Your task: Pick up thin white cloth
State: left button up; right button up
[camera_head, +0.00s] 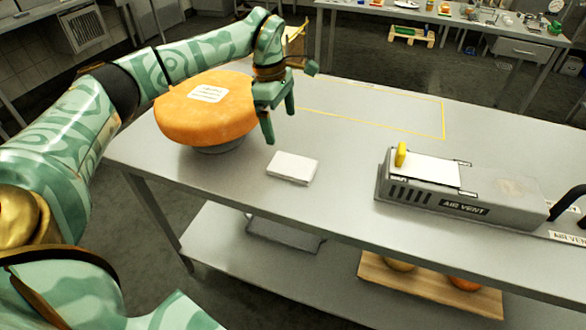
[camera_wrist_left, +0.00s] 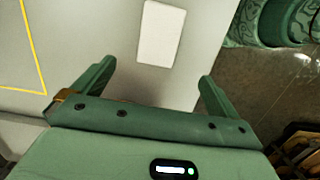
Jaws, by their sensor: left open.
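The thin white cloth (camera_head: 293,168) lies flat on the grey table near its front edge, as a small folded rectangle. It also shows in the left wrist view (camera_wrist_left: 161,33), ahead of the fingers and roughly between them. My left gripper (camera_head: 279,122) is open and empty above the table, a little behind the cloth and apart from it. Its two fingers show spread in the left wrist view (camera_wrist_left: 152,82). My right gripper is not in view.
A large orange cheese wheel (camera_head: 190,117) sits on a round grey stand left of the gripper. A grey air vent box (camera_head: 400,198) stands to the right. A yellow outline (camera_head: 443,120) marks the table behind. The table (camera_head: 345,165) between cloth and box is clear.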

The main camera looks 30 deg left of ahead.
pick_arm(q)
jog(key=b, duration=0.2)
send_over(292, 165)
jog(key=a, duration=0.2)
jog(key=f, duration=0.8)
jog(key=shift+s+d, duration=0.15)
jog(key=shift+d, duration=0.1)
jog(key=f, duration=0.1)
jog(key=d+f+b, duration=0.1)
jog(key=f, duration=0.3)
jog(key=shift+w+d, duration=0.2)
jog(key=shift+w, duration=0.05)
jog(key=shift+c, duration=0.9)
jog(key=c, duration=0.9)
